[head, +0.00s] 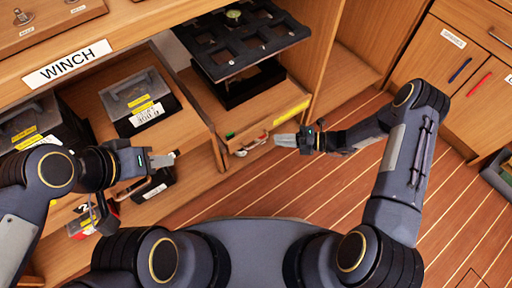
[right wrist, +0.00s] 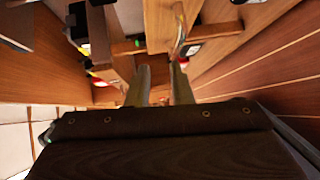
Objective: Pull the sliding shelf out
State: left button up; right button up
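The sliding shelf (head: 280,122) is a wooden board low in the cabinet, with a yellow label near its front right edge. A small light-coloured handle (head: 250,146) sits on its front; a pale curved handle also shows in the right wrist view (right wrist: 180,32). My right gripper (head: 275,140) is just right of the handle and appears apart from it. In the right wrist view its two fingers (right wrist: 159,68) are spread with nothing between them. My left gripper (head: 176,155) is in front of the left shelf compartment, away from the handle; its finger gap is not clear.
A black tray with square openings (head: 236,54) and a dark box (head: 248,88) are above the sliding shelf. A grey-lidded case (head: 138,92) stands in the left compartment, below the WINCH label (head: 68,64). The plank floor (head: 240,190) before the shelf looks clear.

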aim_at(258, 143)
jog(key=shift+m, duration=0.9)
jog(key=a+f, duration=0.1)
jog(key=a, duration=0.2)
jog(key=a+f+b, duration=0.1)
jog(key=a, duration=0.1)
jog(key=a+f+b, duration=0.1)
jog(key=a+f, duration=0.1)
jog(key=a, duration=0.1)
jog(key=shift+w+a, duration=0.3)
jog(key=shift+w, duration=0.1)
jog(key=shift+c, duration=0.4)
grip_shut()
